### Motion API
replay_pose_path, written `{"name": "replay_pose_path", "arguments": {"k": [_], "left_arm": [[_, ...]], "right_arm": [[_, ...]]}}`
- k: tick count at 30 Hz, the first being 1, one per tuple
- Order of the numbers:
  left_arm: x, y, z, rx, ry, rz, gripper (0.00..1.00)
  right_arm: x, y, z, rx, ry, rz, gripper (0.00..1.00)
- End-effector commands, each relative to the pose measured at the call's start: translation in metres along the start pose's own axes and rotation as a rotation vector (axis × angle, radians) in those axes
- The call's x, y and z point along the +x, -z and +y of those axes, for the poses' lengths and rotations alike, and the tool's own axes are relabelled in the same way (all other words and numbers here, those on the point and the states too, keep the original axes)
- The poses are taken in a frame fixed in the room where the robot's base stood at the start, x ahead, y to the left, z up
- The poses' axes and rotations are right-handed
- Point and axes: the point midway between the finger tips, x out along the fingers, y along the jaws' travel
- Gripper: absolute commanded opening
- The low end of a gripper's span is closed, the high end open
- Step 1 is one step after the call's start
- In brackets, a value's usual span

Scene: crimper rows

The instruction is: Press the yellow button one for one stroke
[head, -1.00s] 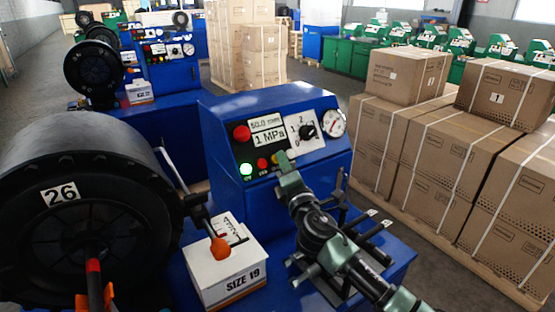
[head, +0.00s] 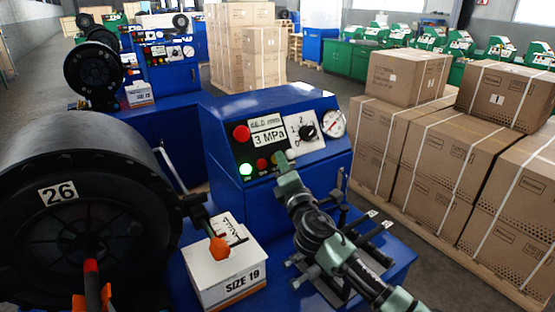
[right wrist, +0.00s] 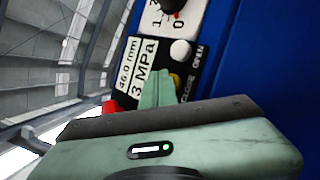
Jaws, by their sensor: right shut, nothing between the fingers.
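The yellow button (right wrist: 177,81) shows in the right wrist view beside the CLOSE label, partly covered by my right fingertips. The display (head: 268,134) reads 3 MPa, and 46.0 mm in the wrist view. My left gripper is not in view.
A white button (right wrist: 181,51) sits by the OPEN label. The panel has a red knob (head: 241,132), a lit green button (head: 246,170), a dial (head: 308,132) and a gauge (head: 333,123). A SIZE 19 box (head: 230,280) and black reel (head: 80,200) stand left. Cartons (head: 440,165) stand right.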

Motion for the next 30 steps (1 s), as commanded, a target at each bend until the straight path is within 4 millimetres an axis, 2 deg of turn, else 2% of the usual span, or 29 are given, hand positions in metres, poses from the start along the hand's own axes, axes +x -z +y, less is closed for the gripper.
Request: {"name": "replay_pose_path", "arguments": {"k": [10, 21, 30], "left_arm": [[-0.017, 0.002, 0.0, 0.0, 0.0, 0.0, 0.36], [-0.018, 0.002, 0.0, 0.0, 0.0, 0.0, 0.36], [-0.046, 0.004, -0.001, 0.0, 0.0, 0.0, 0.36]], "right_arm": [[-0.011, -0.008, 0.009, 0.0, 0.002, 0.001, 0.0], [-0.013, -0.009, 0.009, 0.0, 0.001, 0.0, 0.0], [-0.03, -0.024, 0.026, 0.0, 0.002, 0.0, 0.0]]}}
